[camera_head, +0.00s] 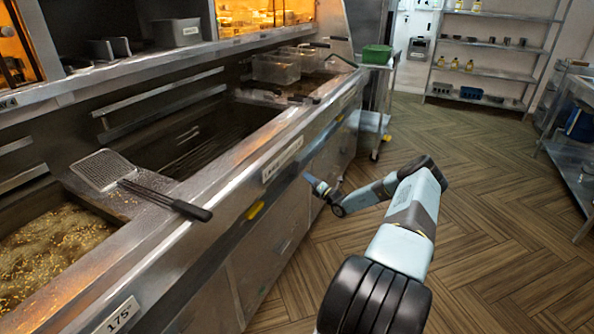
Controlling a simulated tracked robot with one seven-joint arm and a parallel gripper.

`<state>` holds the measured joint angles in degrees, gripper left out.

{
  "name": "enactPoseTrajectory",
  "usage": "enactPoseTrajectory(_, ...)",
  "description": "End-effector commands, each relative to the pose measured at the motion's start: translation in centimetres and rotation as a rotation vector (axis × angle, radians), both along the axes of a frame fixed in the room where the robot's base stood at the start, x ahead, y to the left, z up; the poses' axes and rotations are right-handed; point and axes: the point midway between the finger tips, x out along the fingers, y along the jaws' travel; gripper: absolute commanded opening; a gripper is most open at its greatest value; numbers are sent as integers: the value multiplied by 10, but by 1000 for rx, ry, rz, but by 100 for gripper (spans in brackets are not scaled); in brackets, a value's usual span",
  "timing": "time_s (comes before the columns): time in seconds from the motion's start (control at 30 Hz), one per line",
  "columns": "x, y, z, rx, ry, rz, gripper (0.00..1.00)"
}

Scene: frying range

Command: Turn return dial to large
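I cannot make out a return dial or any size marking on the fryer range. The range's steel front (225,235) runs along the left. It bears a white label plate (282,158) with lettering too small to read, and a small yellow part (255,210) below and left of it. My arm reaches from the bottom right and bends back toward the front. My gripper (313,182) is close to the front panel, right of the label plate. Its fingers are too small to tell open from shut, and I cannot tell whether it touches the panel.
A skimmer (103,170) lies across the near fryer vat, with its dark handle over the front ledge. A wire basket (276,68) sits farther back. A trolley with a green tub (376,54) stands beyond the range. The wooden floor (500,180) to the right is clear.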

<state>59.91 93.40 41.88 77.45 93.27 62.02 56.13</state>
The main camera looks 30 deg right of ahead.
Motion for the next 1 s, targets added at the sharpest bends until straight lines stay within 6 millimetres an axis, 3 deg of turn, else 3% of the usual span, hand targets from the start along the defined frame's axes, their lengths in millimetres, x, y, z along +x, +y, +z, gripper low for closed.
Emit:
enactPoseTrajectory(0.2, 36, 13, 10, -2, -1, 0, 34)
enactPoseTrajectory(0.4, 58, 21, 16, -2, 0, 0, 34)
enactPoseTrajectory(0.87, 70, 25, 19, -1, 0, 0, 34)
enactPoseTrajectory(1.0, 69, 25, 19, -1, 0, 0, 24)
